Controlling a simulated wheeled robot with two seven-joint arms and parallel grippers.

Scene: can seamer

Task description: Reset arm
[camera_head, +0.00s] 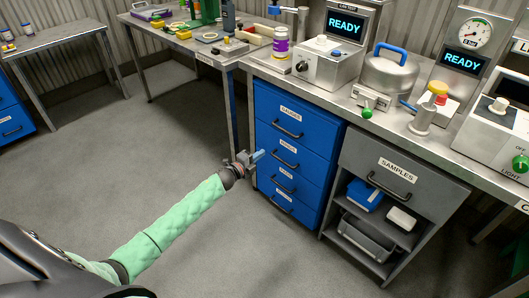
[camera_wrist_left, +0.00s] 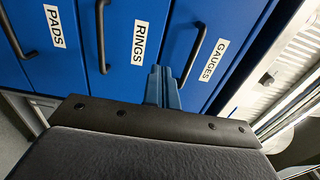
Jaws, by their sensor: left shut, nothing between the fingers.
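My left arm in its green sleeve reaches in from the lower left of the head view. My left gripper (camera_head: 256,157) is shut and empty, in front of the blue drawer cabinet (camera_head: 300,135). In the left wrist view its blue fingers (camera_wrist_left: 162,88) are together, pointing at the cabinet front near the RINGS and GAUGES drawers. Whether the fingertips touch the cabinet I cannot tell. The drawers appear shut. My right gripper is not in view.
The steel bench (camera_head: 330,92) above holds two READY displays, a steel pot with a blue handle (camera_head: 390,70) and a gauge (camera_head: 474,33). A grey SAMPLES cabinet (camera_head: 395,168) with open shelves stands right. Grey floor (camera_head: 170,130) is clear to the left.

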